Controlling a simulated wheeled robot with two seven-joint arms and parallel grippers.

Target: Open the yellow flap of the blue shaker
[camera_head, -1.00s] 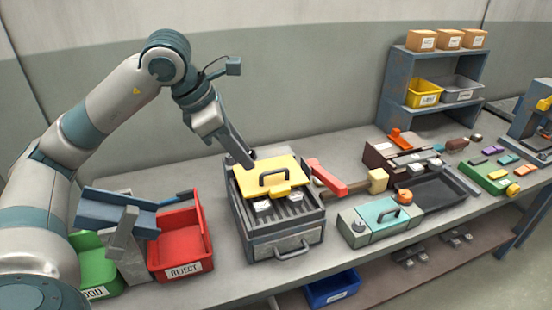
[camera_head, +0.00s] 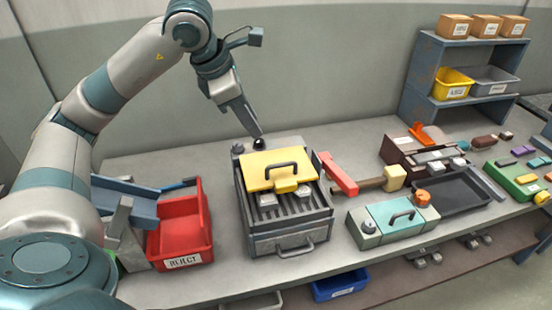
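The shaker (camera_head: 291,228) is a dark blue-grey box with a slatted top and a front handle, standing on the bench at the middle of the head view. Its yellow flap (camera_head: 258,172) lies over the rear part of the slats, with a dark handle (camera_head: 285,166) on top and a yellow tab at its front edge. Light metal pieces (camera_head: 267,199) show on the slats in front of it. My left gripper (camera_head: 257,130) points down behind the flap, just above a black knob (camera_head: 258,144). Its fingers overlap, so its opening cannot be told. My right gripper is not in view.
A red reject bin (camera_head: 180,248) and a blue chute (camera_head: 128,204) stand left of the shaker. A red-ended bar (camera_head: 340,174) lies close on its right, then a teal-lidded box (camera_head: 392,214) and a dark tray (camera_head: 456,193). The bench behind the shaker has free room.

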